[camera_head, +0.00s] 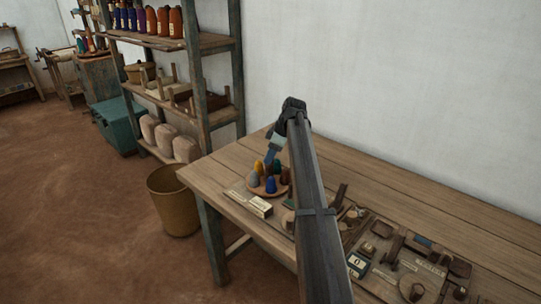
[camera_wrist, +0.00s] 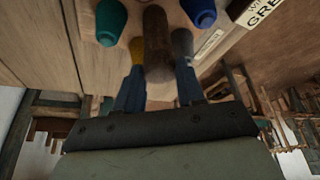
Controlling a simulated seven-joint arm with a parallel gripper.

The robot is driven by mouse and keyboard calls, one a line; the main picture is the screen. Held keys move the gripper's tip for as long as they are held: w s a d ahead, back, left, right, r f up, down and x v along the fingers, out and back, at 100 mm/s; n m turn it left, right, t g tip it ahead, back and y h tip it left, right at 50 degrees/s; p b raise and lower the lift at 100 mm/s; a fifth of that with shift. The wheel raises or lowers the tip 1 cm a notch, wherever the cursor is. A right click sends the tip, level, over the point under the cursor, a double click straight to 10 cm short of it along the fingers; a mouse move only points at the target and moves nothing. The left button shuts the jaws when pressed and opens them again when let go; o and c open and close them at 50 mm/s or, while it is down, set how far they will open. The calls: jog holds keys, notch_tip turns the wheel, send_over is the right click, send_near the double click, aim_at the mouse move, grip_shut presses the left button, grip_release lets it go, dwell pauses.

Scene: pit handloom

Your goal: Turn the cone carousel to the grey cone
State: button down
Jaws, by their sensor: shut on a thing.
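The cone carousel (camera_head: 268,193) is a round wooden plate near the left end of the table, holding several coloured cones. In the wrist view the grey cone (camera_wrist: 182,43) is beside my right finger and the yellow one beside the left. My gripper (camera_wrist: 159,88) is shut on a brown upright post (camera_wrist: 157,40) in the middle of the cones. A teal cone (camera_wrist: 110,20) is also on the plate.
A white card (camera_head: 260,207), lettered "GRE…" in the wrist view, stands in front of the carousel. Small wooden parts and trays (camera_head: 410,262) fill the table to the right. A basket (camera_head: 174,200) and shelves stand left of the table.

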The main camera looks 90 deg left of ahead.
jog(key=n, duration=0.1)
jog(key=n+h, duration=0.1)
jog(key=n, duration=0.2)
jog(key=shift+a+n+h, duration=0.25)
jog(key=shift+n+h, duration=0.05)
jog(key=shift+h, duration=0.1)
jog(key=shift+n+h, duration=0.6)
jog(key=shift+n, duration=1)
jog(key=c, duration=0.7)
grip_release()
jog(key=v, duration=1.3)
jog(key=shift+a+r, duration=0.15)
jog(key=shift+r, duration=0.3)
